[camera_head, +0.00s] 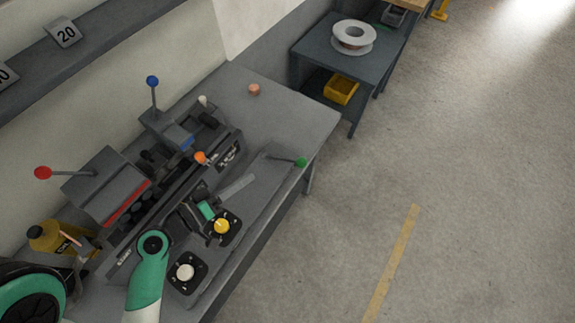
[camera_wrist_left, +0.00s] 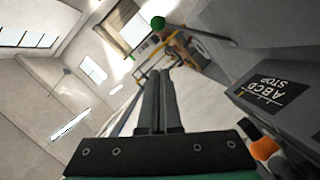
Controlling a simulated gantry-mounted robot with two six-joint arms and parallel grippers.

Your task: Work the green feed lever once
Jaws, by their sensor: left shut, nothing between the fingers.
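The green feed lever has a green ball (camera_head: 300,162) on a thin grey rod, at the right end of the machine near the bench's right edge. The rod lies low and points right in the head view. My left gripper (camera_head: 251,178) is shut and empty, its fingers pointing toward the lever from the left. A gap shows between the fingertips and the green ball. In the left wrist view the green ball (camera_wrist_left: 158,22) stands beyond the tips of the shut fingers (camera_wrist_left: 161,73). My right gripper is not in view.
Orange (camera_head: 200,158), blue (camera_head: 152,80) and red (camera_head: 43,172) ball levers stand on the machine. A yellow knob (camera_head: 221,226) and a white knob (camera_head: 185,272) sit in front. A small copper-coloured piece (camera_head: 254,89) lies on the bare back part of the bench (camera_head: 290,110).

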